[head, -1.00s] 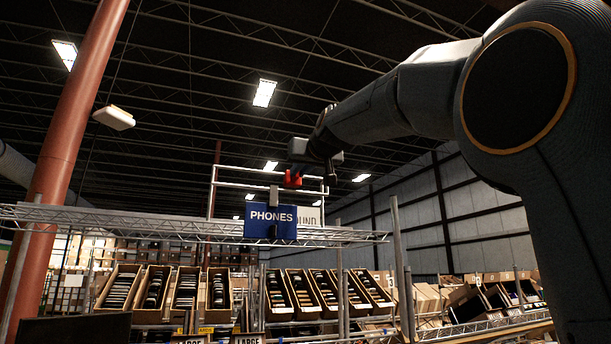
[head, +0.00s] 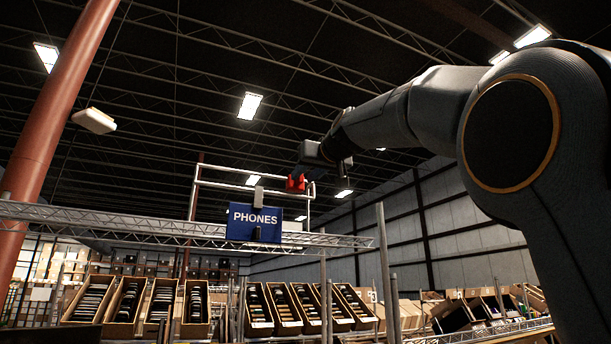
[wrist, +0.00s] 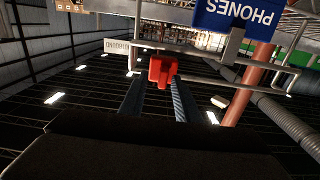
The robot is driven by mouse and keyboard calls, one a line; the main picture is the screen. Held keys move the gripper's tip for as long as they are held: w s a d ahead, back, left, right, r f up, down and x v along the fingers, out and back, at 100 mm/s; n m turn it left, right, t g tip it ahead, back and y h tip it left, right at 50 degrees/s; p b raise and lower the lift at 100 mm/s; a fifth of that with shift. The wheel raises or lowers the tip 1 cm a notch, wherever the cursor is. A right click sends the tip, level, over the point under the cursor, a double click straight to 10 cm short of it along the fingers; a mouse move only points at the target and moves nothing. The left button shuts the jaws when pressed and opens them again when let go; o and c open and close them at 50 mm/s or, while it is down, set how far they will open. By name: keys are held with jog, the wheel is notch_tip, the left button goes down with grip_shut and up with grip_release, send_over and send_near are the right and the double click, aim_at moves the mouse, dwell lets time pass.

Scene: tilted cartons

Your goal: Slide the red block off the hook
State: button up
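The red block (head: 295,184) is high up beside the right end of the white pipe frame. In the wrist view the red block (wrist: 163,70) is at the far end of my fingers, in front of a grey pipe. My gripper (head: 303,176) reaches to the block from the upper right. In the wrist view the fingers of my gripper (wrist: 158,88) stand apart. The hook cannot be made out.
The white pipe frame (head: 245,185) rises behind a metal truss (head: 110,226). A blue PHONES sign (head: 254,223) hangs left of and below the block. Cartons (head: 307,306) stand tilted on shelves below. A red column (head: 52,120) is at far left. Open air surrounds my arm.

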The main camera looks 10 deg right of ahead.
jog(key=shift+s, duration=0.1)
jog(key=b+v, duration=0.3)
jog(key=v, duration=0.4)
jog(key=shift+s, duration=0.3)
jog(key=shift+d, duration=0.1)
